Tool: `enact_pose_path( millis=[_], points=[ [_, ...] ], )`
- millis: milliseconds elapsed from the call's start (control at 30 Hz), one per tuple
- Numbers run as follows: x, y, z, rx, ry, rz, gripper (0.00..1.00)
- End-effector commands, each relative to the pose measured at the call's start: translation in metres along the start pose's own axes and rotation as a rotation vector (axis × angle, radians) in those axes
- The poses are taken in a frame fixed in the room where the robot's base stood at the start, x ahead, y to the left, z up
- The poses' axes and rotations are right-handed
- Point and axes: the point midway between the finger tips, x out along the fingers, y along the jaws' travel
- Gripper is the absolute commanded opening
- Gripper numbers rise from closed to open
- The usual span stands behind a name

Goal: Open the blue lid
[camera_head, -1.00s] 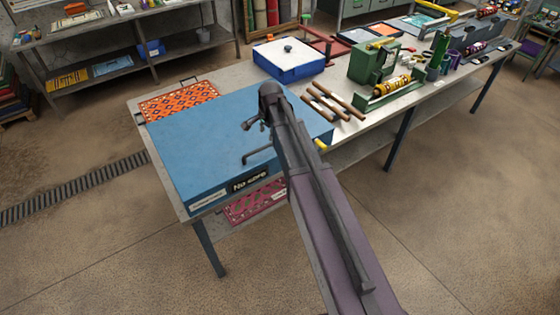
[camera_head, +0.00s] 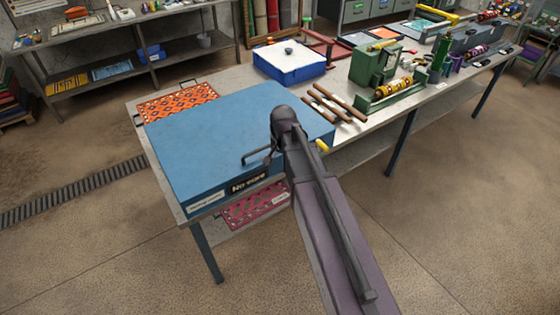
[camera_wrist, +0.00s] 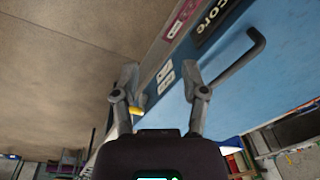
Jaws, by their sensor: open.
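The blue lid (camera_head: 215,130) is a broad flat panel at the left end of the workbench, and it is down. Its dark bent handle (camera_head: 256,156) is near the front edge; in the wrist view the handle (camera_wrist: 240,62) runs close to my right finger. My gripper (camera_wrist: 160,75) is open with nothing between its fingers, over the lid's front edge. A yellow piece (camera_wrist: 136,111) at that edge shows beside the left finger; it also shows in the head view (camera_head: 322,146). My arm hides most of the gripper in the head view. Whether a finger touches the handle I cannot tell.
An orange patterned mat (camera_head: 178,103) lies behind the lid. A white-topped blue box (camera_head: 289,62), brown rods (camera_head: 335,103) and a green machine (camera_head: 374,68) stand further along the bench (camera_head: 440,92). A pink patterned piece (camera_head: 255,208) is below. The floor in front is clear.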

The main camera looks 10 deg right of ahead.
Motion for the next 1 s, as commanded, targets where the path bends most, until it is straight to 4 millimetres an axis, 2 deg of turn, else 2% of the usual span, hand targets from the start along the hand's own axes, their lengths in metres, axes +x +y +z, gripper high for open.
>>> enact_pose_path(
  millis=[667,867,1000],
  points=[
    [0.003,0.005,0.005,-0.021,-0.002,0.003,0.57],
    [0.016,0.029,0.028,-0.145,-0.015,0.019,0.57],
    [0.029,0.054,0.052,-0.290,-0.033,0.036,0.57]
  ],
)
